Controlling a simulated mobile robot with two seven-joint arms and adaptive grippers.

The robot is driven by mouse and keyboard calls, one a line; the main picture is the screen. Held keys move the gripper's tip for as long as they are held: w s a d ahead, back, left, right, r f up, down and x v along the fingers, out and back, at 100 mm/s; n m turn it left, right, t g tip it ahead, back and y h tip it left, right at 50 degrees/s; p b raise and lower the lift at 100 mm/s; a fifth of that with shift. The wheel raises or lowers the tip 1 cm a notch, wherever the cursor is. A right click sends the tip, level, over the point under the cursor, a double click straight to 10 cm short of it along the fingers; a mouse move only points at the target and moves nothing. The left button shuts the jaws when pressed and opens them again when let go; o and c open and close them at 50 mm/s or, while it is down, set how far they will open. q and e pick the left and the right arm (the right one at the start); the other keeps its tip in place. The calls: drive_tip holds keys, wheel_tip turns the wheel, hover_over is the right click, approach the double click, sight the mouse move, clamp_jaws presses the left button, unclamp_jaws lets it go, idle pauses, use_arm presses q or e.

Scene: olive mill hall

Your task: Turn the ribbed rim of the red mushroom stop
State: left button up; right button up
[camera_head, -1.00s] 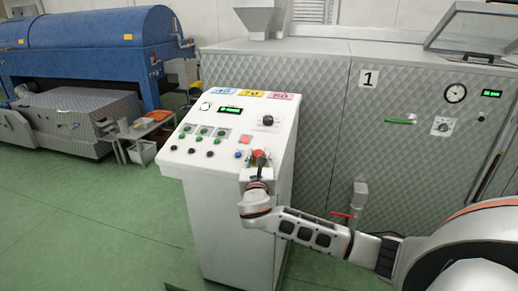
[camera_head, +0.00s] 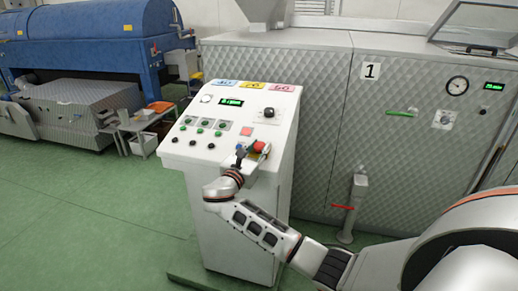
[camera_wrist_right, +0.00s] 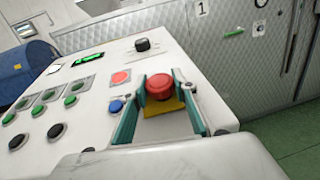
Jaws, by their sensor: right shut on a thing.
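The red mushroom stop (camera_head: 259,147) stands on the lower right part of the white control console (camera_head: 236,215). In the right wrist view the red stop (camera_wrist_right: 159,87) sits on a yellow base plate (camera_wrist_right: 162,106). The ribs of the rim are too small to make out. My left gripper is not in view.
A square red button (camera_wrist_right: 121,77) and a blue button (camera_wrist_right: 116,106) sit close left of the fingers. Green and black buttons and a black knob (camera_head: 269,113) share the panel. A quilted metal cabinet (camera_head: 320,130) stands behind. Green floor (camera_head: 90,225) is free at left.

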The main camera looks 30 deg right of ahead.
drive_tip(key=shift+f, duration=0.15)
drive_tip(key=o, duration=1.1)
drive_tip(key=v, duration=1.2)
drive_tip(key=shift+w, duration=0.1)
